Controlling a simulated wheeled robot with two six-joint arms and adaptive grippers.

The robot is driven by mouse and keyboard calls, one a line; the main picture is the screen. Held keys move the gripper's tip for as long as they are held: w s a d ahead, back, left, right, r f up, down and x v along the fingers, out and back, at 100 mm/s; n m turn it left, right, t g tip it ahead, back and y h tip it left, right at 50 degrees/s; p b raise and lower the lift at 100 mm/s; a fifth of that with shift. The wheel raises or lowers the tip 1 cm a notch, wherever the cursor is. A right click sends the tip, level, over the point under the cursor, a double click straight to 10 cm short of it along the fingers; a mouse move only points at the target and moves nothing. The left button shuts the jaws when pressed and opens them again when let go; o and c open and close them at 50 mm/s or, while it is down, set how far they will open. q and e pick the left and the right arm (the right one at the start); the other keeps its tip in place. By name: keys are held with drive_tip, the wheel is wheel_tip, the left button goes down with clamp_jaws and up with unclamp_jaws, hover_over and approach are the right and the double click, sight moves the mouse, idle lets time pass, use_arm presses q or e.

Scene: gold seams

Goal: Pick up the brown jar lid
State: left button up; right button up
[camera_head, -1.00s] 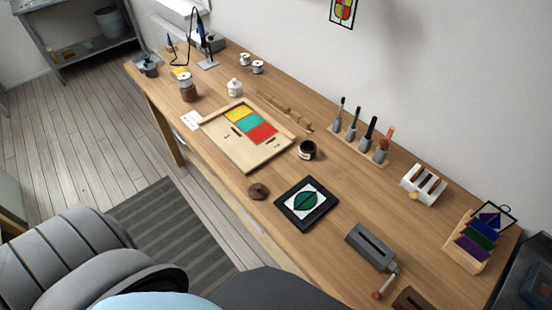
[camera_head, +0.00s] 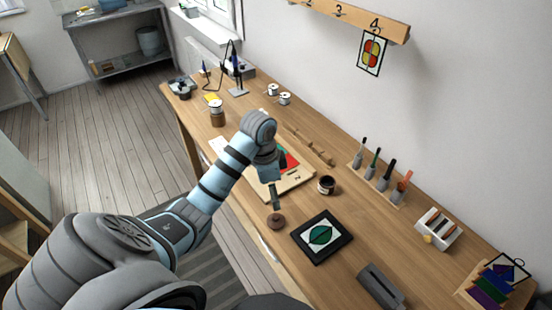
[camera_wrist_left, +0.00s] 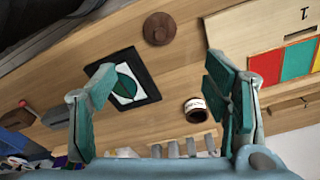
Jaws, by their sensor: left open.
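The brown jar lid (camera_head: 276,222) is a round, dark brown disc with a knob, lying on the wooden workbench near its front edge. It also shows in the left wrist view (camera_wrist_left: 159,28), at the top middle. My left gripper (camera_head: 274,203) is over the bench just above the lid in the head view. In the left wrist view the gripper (camera_wrist_left: 160,90) has its two green fingers wide apart with nothing between them, and the lid lies beyond the fingertips. A dark open jar with a white label (camera_head: 326,185) stands farther back. My right gripper does not show.
A black-framed panel with a green leaf (camera_head: 322,236) lies right of the lid. A wooden board with coloured panes (camera_head: 300,178) lies behind my left arm. A brush rack (camera_head: 378,186) and a grey slotted block (camera_head: 380,288) stand to the right.

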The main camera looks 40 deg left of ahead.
use_arm(q)
drive_tip(key=b, duration=0.3)
approach(276, 217)
drive_tip(key=shift+w+d+f, duration=0.1)
drive_tip(key=shift+d+f, duration=0.05)
drive_tip(key=shift+f, duration=0.05)
drive_tip(key=f, duration=0.9)
drive_tip(key=shift+w+d+f+b, duration=0.15)
drive_tip(key=shift+w+f+b, duration=0.2)
drive_tip(key=shift+f+b, duration=0.05)
drive_tip(key=c, duration=1.1)
drive_tip(key=shift+r, duration=0.2)
